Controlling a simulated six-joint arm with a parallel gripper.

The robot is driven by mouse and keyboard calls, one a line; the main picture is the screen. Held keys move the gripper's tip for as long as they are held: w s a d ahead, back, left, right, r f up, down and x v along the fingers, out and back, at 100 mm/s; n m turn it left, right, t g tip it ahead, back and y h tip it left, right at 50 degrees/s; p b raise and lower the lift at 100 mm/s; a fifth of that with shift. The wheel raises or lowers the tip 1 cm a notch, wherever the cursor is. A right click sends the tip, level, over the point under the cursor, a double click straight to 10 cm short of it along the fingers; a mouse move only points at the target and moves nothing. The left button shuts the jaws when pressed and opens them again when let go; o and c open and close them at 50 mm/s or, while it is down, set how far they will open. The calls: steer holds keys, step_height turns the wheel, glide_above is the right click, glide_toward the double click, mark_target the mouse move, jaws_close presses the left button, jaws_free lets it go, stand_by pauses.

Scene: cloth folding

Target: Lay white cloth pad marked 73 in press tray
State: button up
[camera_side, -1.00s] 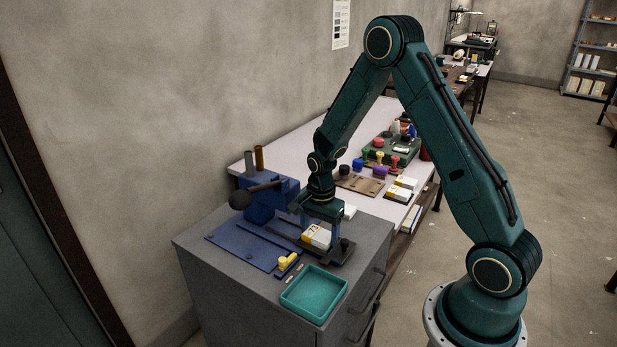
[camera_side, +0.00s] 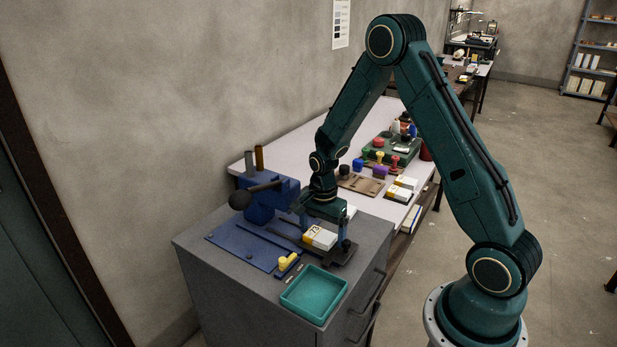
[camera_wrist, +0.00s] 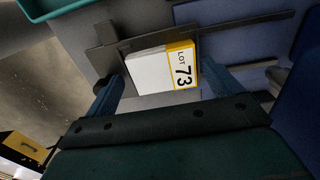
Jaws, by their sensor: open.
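The white cloth pad (camera_wrist: 150,72) has a yellow-edged end reading LOT 73 and lies flat on a dark plate (camera_wrist: 108,58) by the blue press. In the side view the pad (camera_side: 320,238) shows below my gripper (camera_side: 325,232), on the same dark plate (camera_side: 341,256) in front of the press (camera_side: 268,200). In the wrist view my gripper (camera_wrist: 162,76) is open, with one finger on each side of the pad and gaps between.
An empty teal tray (camera_side: 314,294) sits at the cabinet's front corner. A yellow-knobbed piece (camera_side: 288,261) lies beside it, on the edge of a blue base plate (camera_side: 240,246). Stamps, more pads and a brown board (camera_side: 360,185) are on the bench behind.

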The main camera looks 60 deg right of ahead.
mark_target(321, 235)
step_height(321, 235, up, 12)
steer(key=shift+w, duration=0.15)
stand_by(0.4)
steer(key=shift+a+r, duration=0.15)
stand_by(0.4)
steer(key=s+a+r+n+t, duration=0.1)
steer(key=s+a+r+n, duration=0.3)
steer(key=r, duration=0.2)
steer(key=s+a+r+n+t, duration=0.2)
steer(key=s+a+r+n, duration=0.15)
steer(key=r, duration=0.25)
steer(key=s+a+r+n+t, duration=0.1)
steer(key=s+a+r+n, duration=0.1)
steer(key=s+n, duration=0.3)
steer(key=s+a+r+n+t, duration=0.1)
steer(key=s+a+r+n, duration=0.1)
steer(key=s+n, duration=0.3)
steer(key=s, duration=0.3)
steer(key=shift+a+t, duration=0.2)
steer(key=shift+t, duration=0.1)
steer(key=shift+n, duration=0.25)
